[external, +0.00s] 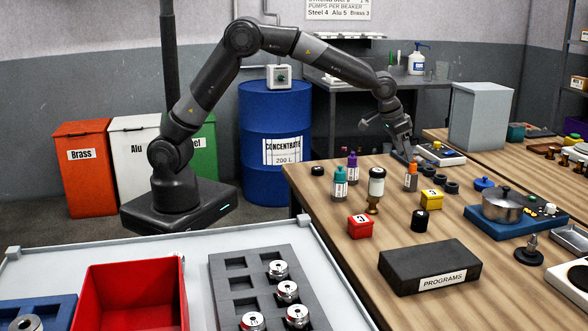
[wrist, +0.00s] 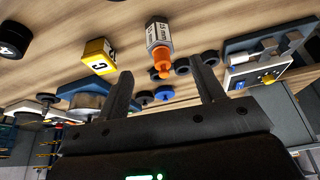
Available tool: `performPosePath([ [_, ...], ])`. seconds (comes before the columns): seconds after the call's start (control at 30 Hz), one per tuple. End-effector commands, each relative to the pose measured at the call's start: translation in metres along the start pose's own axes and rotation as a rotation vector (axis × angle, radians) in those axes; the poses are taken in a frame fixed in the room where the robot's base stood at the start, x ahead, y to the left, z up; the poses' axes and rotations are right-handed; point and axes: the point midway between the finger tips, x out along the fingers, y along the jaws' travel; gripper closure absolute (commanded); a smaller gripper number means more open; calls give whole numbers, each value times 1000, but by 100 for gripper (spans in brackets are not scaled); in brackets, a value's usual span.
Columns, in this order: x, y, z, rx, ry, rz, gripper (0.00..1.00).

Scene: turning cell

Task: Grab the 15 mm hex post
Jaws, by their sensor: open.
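A hexagonal post with a grey body, white label and orange end (wrist: 158,38) lies ahead of my gripper in the wrist view; its label shows "mm" but the number is hard to read. What looks like the same post, orange-topped, stands on the wooden bench in the external view (external: 411,178). Similar teal-topped (external: 339,182) and purple-topped (external: 352,167) labelled pieces stand to its left; their sizes are unreadable. My gripper (external: 404,156) is just above and behind the orange-topped post. In the wrist view my gripper (wrist: 163,80) is open, with nothing between its fingers.
A red block (external: 360,227), a pot on a blue base (external: 502,205) and a dark PROGRAMS box (external: 430,265) stand nearer the camera.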

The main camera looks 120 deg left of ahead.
Motion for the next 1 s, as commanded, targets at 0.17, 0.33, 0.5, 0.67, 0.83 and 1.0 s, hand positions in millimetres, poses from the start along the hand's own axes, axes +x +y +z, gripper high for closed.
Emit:
performPosePath([
  [0.17,30,0,1,0,-3,0,38],
  [0.33,46,0,-1,1,-2,1,38],
  [0.5,70,-1,-4,1,-3,0,38],
  [0.67,88,-1,-5,1,-1,0,38],
  [0.83,90,0,-5,1,0,1,38],
  [1.0,90,0,-5,1,0,1,43],
])
